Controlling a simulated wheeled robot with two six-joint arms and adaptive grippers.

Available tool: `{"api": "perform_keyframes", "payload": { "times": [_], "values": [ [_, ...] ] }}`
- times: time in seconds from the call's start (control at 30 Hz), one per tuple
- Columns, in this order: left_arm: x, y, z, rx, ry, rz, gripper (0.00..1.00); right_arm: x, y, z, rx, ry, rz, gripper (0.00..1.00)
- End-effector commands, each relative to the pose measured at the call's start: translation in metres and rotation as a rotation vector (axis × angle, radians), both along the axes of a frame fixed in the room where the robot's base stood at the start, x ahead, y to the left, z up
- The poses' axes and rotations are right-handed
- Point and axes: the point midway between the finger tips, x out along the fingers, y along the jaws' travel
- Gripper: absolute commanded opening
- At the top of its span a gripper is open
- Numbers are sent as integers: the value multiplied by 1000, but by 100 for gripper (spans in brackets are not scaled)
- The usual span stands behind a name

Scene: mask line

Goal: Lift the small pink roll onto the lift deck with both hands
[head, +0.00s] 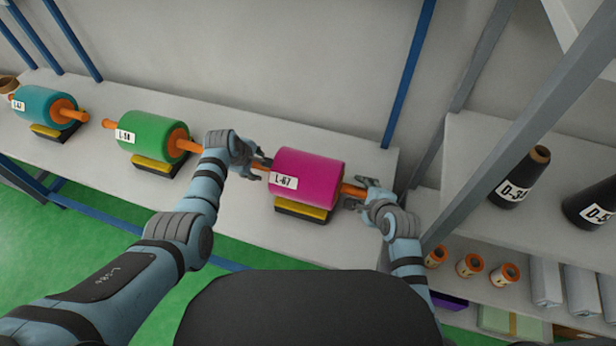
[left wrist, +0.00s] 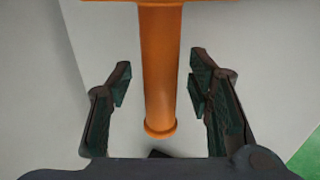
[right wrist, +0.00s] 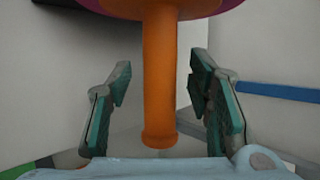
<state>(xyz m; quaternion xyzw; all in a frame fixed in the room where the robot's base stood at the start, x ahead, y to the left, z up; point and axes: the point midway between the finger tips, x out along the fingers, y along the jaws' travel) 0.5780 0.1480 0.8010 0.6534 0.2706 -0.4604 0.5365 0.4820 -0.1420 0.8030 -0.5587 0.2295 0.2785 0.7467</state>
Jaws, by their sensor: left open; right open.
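The small pink roll (head: 308,177) with label L-67 rests on a black and yellow cradle (head: 302,209) on the white bench. Its orange core sticks out at both ends. My left gripper (head: 261,170) is at the roll's left end. In the left wrist view its open fingers stand on either side of the orange core end (left wrist: 160,80), apart from it. My right gripper (head: 362,192) is at the right end. In the right wrist view its open fingers straddle the other core end (right wrist: 159,80) without touching. The lift deck cannot be made out.
A green roll (head: 152,137) and a teal roll (head: 45,107) sit on cradles further left on the bench (head: 240,230). A blue post (head: 408,75) rises behind. A grey rack (head: 480,150) at right holds dark cones (head: 525,178) and several small orange-cored spools.

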Motion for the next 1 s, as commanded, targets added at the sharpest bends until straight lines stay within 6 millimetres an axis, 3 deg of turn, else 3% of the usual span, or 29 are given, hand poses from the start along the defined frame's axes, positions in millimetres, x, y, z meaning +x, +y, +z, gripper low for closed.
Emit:
{"api": "perform_keyframes", "payload": {
  "times": [0.2, 0.5, 1.0],
  "values": [
    [0, 0, 0, 0, 0, 0, 46, 0, 0, 0, 0, 0, 0, 47],
    [0, 0, 0, -1, 0, 0, 0, 0, 0, 0, 1, 0, -1, 0],
    [0, 0, 5, 0, -1, 0, 0, 0, 0, 5, -1, 0, -1, 0]
  ]
}}
